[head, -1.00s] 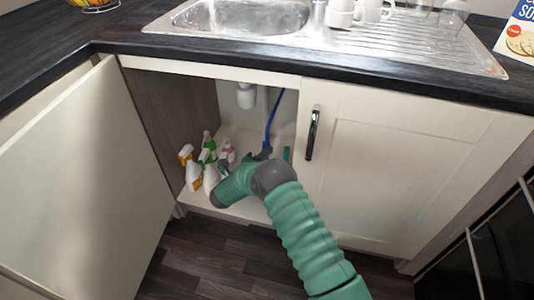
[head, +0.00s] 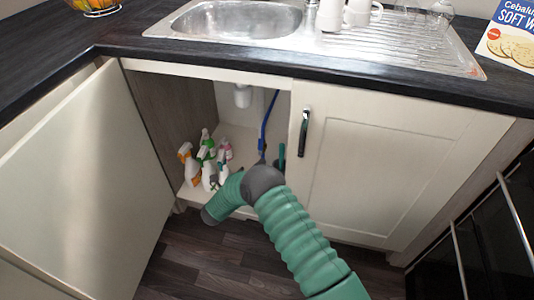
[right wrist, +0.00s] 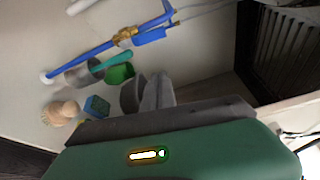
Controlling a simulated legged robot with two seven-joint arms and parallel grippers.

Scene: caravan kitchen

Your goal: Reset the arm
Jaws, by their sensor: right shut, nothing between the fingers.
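My right arm (head: 300,235) comes in from the bottom right and bends at a grey joint (head: 264,180) in front of the open cupboard under the sink. Its green forearm slants down to the left, to a grey joint low at the opening. My right gripper (right wrist: 146,92) shows in the right wrist view as grey fingers, shut and empty, beyond the green wrist housing (right wrist: 180,150). In the head view its fingers cannot be made out. My left gripper is not in view.
Several spray bottles (head: 208,176) stand at the cupboard's left. A blue pipe (right wrist: 95,57), a green cup (right wrist: 120,73) and a sponge (right wrist: 97,106) show in the wrist view. The left door (head: 90,190) is open, the right door (head: 390,165) shut. Floor (head: 215,255) shows in front.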

